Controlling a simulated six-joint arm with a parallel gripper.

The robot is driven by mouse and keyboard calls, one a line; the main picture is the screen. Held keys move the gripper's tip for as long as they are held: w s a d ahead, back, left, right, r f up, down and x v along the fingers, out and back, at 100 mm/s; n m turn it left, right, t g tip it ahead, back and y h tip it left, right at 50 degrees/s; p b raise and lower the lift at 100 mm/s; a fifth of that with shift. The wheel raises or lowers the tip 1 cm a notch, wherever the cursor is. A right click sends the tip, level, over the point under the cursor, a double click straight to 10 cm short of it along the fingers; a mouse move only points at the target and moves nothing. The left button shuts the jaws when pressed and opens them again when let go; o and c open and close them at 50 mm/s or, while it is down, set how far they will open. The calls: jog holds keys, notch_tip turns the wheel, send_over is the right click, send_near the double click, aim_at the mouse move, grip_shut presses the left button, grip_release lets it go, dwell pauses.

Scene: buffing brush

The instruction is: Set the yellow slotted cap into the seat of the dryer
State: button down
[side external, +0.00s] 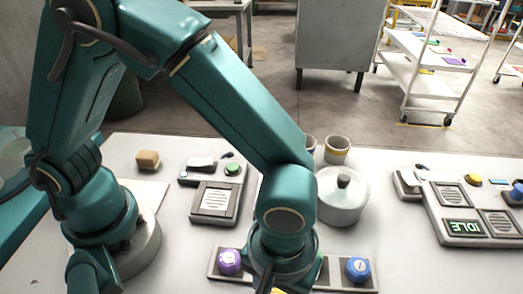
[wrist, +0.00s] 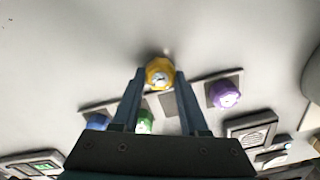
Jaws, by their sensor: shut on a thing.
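The yellow slotted cap (wrist: 160,72) sits between the fingertips of my gripper (wrist: 160,77) in the wrist view, its pale marked face showing. My gripper is shut on it. In the side view only a sliver of yellow (side external: 277,291) shows at the bottom edge, below my wrist; the fingertips are out of that frame. A unit with a green IDLE display (side external: 463,227) stands at the right, and a smaller grilled unit (side external: 214,200) stands behind my wrist. I cannot tell which is the dryer, and no empty seat shows clearly.
A grey strip (side external: 333,272) holds a purple cap (side external: 229,261) and a blue cap (side external: 358,269); a green cap (wrist: 145,122) shows between my fingers. A lidded pot (side external: 342,197), cups (side external: 337,149) and a tan block (side external: 148,160) stand on the table. White tabletop lies clear beyond the strip in the wrist view.

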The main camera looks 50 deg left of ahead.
jog(key=shift+f, duration=0.35)
jog(key=shift+c, duration=2.2)
grip_release()
jog(key=shift+r, duration=0.1)
notch_tip(320, 180, up, 12)
jog(key=a+r+m+t, duration=0.1)
jog(key=a+m+t, duration=0.1)
jog(key=a, duration=0.8)
jog(key=w+a+r+m+t, duration=0.1)
jog(key=a+r+m+t, duration=0.1)
jog(key=a, duration=0.8)
jog(key=shift+r+t, duration=0.3)
jog(key=shift+t, duration=0.4)
jog(key=shift+s+a+f+m, duration=0.15)
jog(key=shift+a+m, duration=0.15)
jog(key=shift+c, duration=1)
